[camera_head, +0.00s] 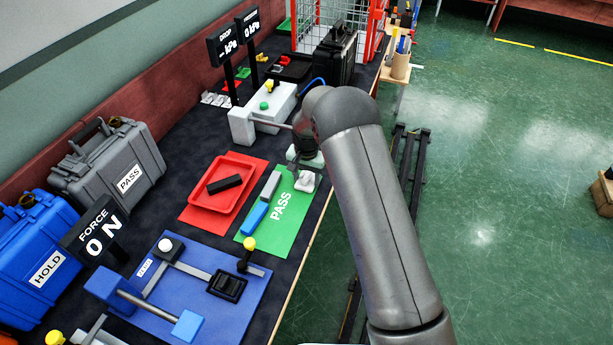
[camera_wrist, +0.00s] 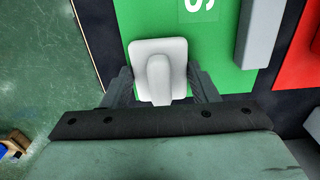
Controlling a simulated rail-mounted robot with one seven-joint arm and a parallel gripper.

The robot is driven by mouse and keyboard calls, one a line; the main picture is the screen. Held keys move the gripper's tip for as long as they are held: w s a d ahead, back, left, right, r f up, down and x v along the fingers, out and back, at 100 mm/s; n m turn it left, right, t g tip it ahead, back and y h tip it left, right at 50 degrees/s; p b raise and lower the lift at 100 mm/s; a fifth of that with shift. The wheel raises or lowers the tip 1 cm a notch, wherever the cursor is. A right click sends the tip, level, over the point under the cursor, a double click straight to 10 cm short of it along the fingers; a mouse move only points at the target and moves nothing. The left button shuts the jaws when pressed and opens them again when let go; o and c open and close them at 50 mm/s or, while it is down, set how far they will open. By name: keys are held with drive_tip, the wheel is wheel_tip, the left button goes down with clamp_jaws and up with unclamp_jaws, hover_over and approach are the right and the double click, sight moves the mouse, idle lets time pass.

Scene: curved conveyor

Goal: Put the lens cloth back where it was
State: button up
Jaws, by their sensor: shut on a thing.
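A white rounded-square pad with a raised ridge, which I take to be the lens cloth (camera_wrist: 158,55), is between the two dark fingers of my gripper (camera_wrist: 162,82) in the wrist view. My gripper is shut on its ridge. The pad also shows in the head view (camera_head: 307,183), over the far right corner of the green PASS mat (camera_head: 262,238). I cannot tell whether it touches the mat or hangs just above it. My arm partly hides the gripper in the head view.
A grey block (camera_head: 270,185) and a blue block (camera_head: 254,218) lie on the green mat. A red tray (camera_head: 238,165) holding a black block (camera_head: 225,184) sits to its left. A blue mat with a force fixture (camera_head: 185,325) is nearer. The table's edge is close on the right.

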sight(306, 175)
drive_tip(key=o, duration=1)
wheel_tip(306, 175, up, 11)
drive_tip(key=b, duration=0.1)
drive_tip(key=s+d+r, duration=0.7)
drive_tip(key=s+r, duration=0.1)
drive_tip(key=r, duration=0.1)
drive_tip(key=s+d+n, duration=0.1)
drive_tip(key=s+d, duration=0.2)
drive_tip(key=s, duration=0.6)
drive_tip(key=s+d+r+n, duration=0.1)
drive_tip(key=s+d, duration=0.3)
drive_tip(key=s, duration=0.6)
drive_tip(key=s+d+r+n, duration=0.1)
drive_tip(key=s+d, duration=0.2)
drive_tip(key=s, duration=0.7)
drive_tip(key=shift+d+n, duration=0.25)
drive_tip(key=shift+n, duration=0.15)
drive_tip(key=shift+w+r, duration=0.1)
